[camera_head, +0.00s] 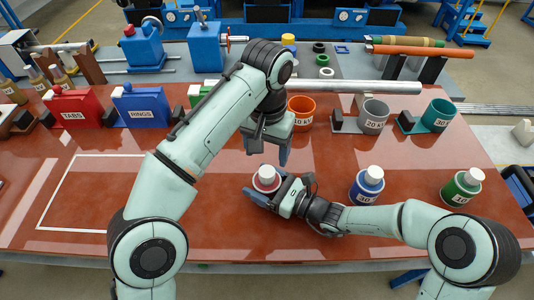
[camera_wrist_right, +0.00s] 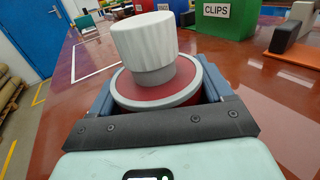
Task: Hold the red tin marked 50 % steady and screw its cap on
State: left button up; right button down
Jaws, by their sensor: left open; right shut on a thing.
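The red tin (camera_head: 264,186) stands upright on the red-brown table. Its red lid and grey rim (camera_wrist_right: 158,92) show in the right wrist view. The white ribbed cap (camera_wrist_right: 145,42) sits on top of the tin, with grey neck visible below it; the cap also shows in the head view (camera_head: 267,174). I cannot read the 50 % mark. My right gripper (camera_head: 268,188) is shut on the tin's body, with a blue finger on either side. My left gripper (camera_head: 267,153) is open and empty, pointing down just above the cap, not touching it.
A blue tin (camera_head: 366,187) and a green tin (camera_head: 461,188), both white-capped, stand to the right. Orange (camera_head: 301,112), grey (camera_head: 374,115) and teal (camera_head: 437,115) cups stand behind. Red TABS (camera_head: 74,106) and blue RINGS (camera_head: 140,106) boxes are at left.

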grip_release()
jog(key=v, duration=1.3)
jog(key=shift+d, duration=0.1)
jog(key=shift+s, duration=0.1)
jog(key=shift+f, duration=0.1)
